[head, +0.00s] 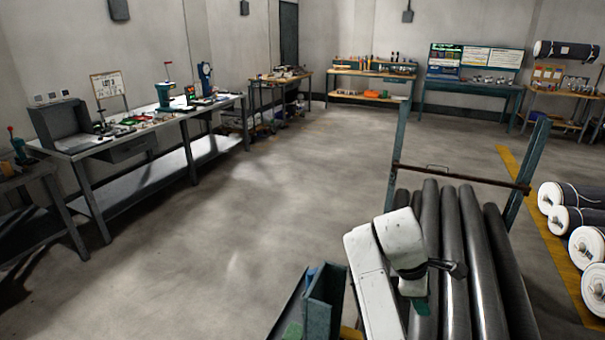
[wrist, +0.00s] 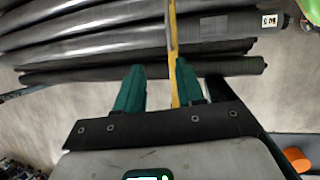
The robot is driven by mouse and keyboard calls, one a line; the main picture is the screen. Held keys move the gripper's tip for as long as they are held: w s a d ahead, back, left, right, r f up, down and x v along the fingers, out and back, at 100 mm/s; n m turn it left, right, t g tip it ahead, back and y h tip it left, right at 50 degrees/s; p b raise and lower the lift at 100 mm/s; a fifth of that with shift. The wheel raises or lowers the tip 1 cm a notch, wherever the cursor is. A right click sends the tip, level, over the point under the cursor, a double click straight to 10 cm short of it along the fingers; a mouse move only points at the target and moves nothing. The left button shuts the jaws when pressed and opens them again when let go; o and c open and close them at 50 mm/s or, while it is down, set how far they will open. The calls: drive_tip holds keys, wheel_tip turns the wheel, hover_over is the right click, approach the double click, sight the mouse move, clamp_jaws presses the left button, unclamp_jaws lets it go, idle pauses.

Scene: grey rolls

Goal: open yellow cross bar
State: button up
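The yellow cross bar (wrist: 172,35) runs up the wrist view, across the grey rolls. Its lower end passes between my fingers, close beside the right one; I cannot tell whether they touch. My gripper (wrist: 160,75) has two green fingers standing apart, with a gap at the left of the bar. In the head view my gripper (head: 420,306) is mostly hidden by my white arm, over the rolls. A small yellow piece (head: 350,332) shows at the bottom edge there, possibly part of the bar; the rest is hidden.
Long grey rolls (head: 455,250) lie side by side in a rack with green posts (head: 400,140) and a brown rear rail (head: 460,177). White-ended rolls (head: 585,245) lie at the right. A workbench (head: 150,130) lines the left wall. The middle floor is clear.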

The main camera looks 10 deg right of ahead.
drive_tip(key=s+a+f+m+y, duration=0.15)
drive_tip(key=s+f+m, duration=0.45)
drive_tip(key=s+f, duration=0.8)
drive_tip(key=s+a+m+y, duration=0.1)
drive_tip(key=s+a+m, duration=0.1)
drive_tip(key=s, duration=0.8)
drive_tip(key=s+a+m+t+y, duration=0.1)
drive_tip(key=s+a+m+y, duration=0.1)
drive_tip(key=s, duration=0.7)
drive_tip(key=shift+s+a+r+m+t, duration=0.15)
drive_tip(key=shift+s+a+m+t, duration=0.2)
drive_tip(key=shift+a+m, duration=0.6)
drive_tip(key=shift+d+m, duration=0.25)
drive_tip(key=shift+d, duration=0.05)
